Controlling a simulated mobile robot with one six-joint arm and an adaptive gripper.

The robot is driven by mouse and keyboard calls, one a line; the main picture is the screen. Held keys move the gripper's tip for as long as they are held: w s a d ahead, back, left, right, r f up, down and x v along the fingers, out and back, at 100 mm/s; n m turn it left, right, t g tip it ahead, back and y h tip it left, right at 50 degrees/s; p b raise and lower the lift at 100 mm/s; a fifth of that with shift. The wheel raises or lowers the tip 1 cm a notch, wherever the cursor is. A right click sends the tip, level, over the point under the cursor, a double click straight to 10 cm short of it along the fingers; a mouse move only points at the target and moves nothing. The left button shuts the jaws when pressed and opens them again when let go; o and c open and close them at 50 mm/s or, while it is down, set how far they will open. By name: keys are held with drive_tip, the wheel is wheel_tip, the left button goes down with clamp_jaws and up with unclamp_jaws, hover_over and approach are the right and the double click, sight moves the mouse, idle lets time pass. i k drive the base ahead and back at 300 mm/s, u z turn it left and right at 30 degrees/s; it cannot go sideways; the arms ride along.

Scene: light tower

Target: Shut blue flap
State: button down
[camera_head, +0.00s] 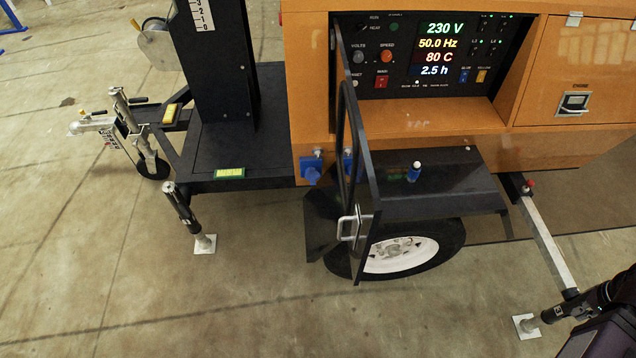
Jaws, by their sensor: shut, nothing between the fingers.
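A blue socket with a blue flap (312,175) is on the lower front edge of the orange cabinet, left of the wheel. The flap part sticks out low and forward; its exact angle is too small to tell. A second blue socket (347,163) sits just to its right, partly hidden behind the frame of the open black door.
The open black panel door (368,150) juts toward me, with a metal handle (354,226). Outrigger legs stand left (183,210) and right (548,235). The floor (110,285) at front left is clear.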

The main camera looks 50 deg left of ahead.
sight(312, 175)
drive_tip(key=z, duration=0.15)
drive_tip(key=k, duration=1.75)
drive_tip(key=u, duration=1.4)
drive_tip(key=i, duration=0.95)
